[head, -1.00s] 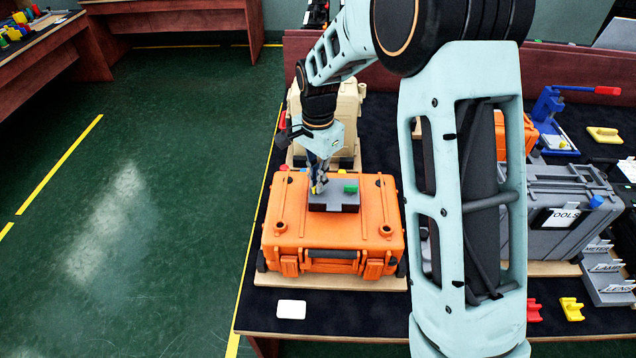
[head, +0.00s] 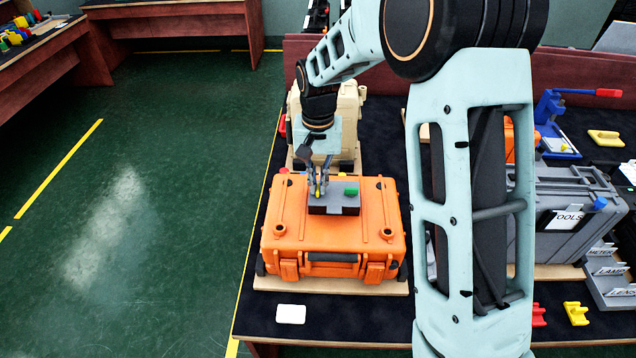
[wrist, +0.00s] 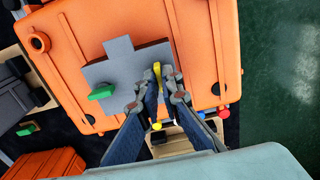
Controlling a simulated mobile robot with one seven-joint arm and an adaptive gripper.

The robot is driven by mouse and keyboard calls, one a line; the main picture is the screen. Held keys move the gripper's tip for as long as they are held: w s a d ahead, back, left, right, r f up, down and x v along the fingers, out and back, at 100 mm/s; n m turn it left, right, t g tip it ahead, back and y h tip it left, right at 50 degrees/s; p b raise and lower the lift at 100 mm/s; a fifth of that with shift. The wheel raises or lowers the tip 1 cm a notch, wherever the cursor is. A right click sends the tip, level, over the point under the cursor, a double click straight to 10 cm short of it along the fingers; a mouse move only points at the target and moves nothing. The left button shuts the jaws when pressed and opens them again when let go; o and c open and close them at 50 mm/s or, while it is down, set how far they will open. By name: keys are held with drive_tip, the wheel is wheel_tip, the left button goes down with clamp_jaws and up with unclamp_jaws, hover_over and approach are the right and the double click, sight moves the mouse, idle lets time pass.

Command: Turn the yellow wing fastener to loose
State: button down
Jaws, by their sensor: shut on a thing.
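The yellow wing fastener (wrist: 157,72) stands on a grey block (wrist: 125,70) that sits on top of an orange case (wrist: 75,30). My gripper (wrist: 157,97) points down at the block, and its fingers are closed around the yellow wing. In the head view my gripper (head: 318,192) is over the left part of the grey block (head: 343,208). Only a small bit of yellow shows between the fingers there. A green wing fastener (head: 351,191) is on the right part of the block. The fastener's base is hidden by my fingers.
A beige case (head: 349,110) stands behind the orange case. A grey tools case (head: 545,190) is on the right, beyond my arm. A white card (head: 291,314) lies in front of the orange case. The green floor to the left is open.

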sight(318, 187)
idle(0.3)
drive_tip(key=c, duration=2.1)
unclamp_jaws()
drive_tip(key=shift+r, duration=0.1)
wheel_tip(318, 187, up, 12)
drive_tip(key=shift+f, duration=0.1)
